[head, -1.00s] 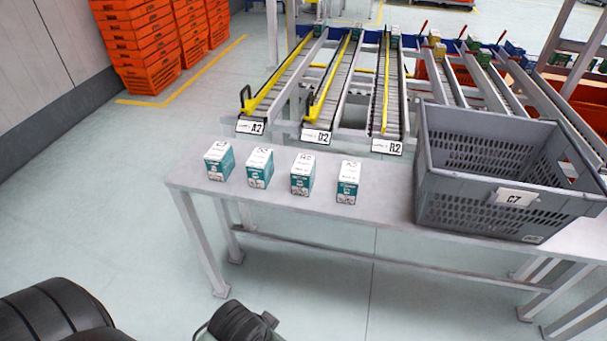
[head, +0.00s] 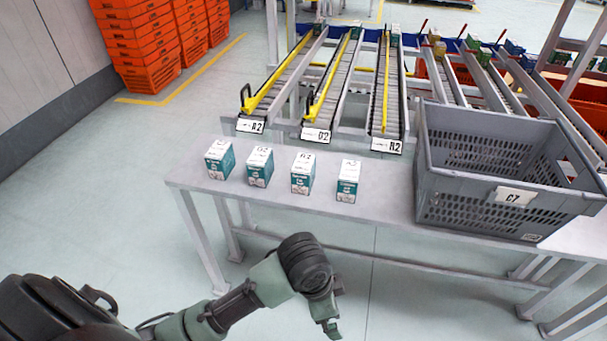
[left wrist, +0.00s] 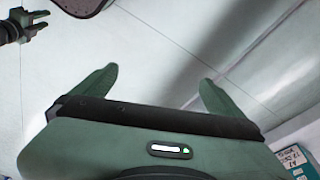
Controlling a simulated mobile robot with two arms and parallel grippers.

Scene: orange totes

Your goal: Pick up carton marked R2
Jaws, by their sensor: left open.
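Several white and teal cartons stand upright in a row on the grey table (head: 385,210). The third from the left (head: 302,174) appears to read R2 on its top; the print is small. The others are the first (head: 219,160), the second (head: 259,167) and the rightmost (head: 347,182). My left gripper (head: 332,328) is low in front of the table, apart from the cartons. In the left wrist view its fingers (left wrist: 157,85) are spread and empty. A carton corner (left wrist: 300,160) shows at the lower right there. My right gripper (left wrist: 40,22) shows small at the top left.
A grey crate marked C7 (head: 515,197) stands on the table right of the cartons. Roller lanes with signs, one reading R2 (head: 386,146), lie behind the table. Orange totes (head: 140,45) are stacked at the back left. The floor left of the table is clear.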

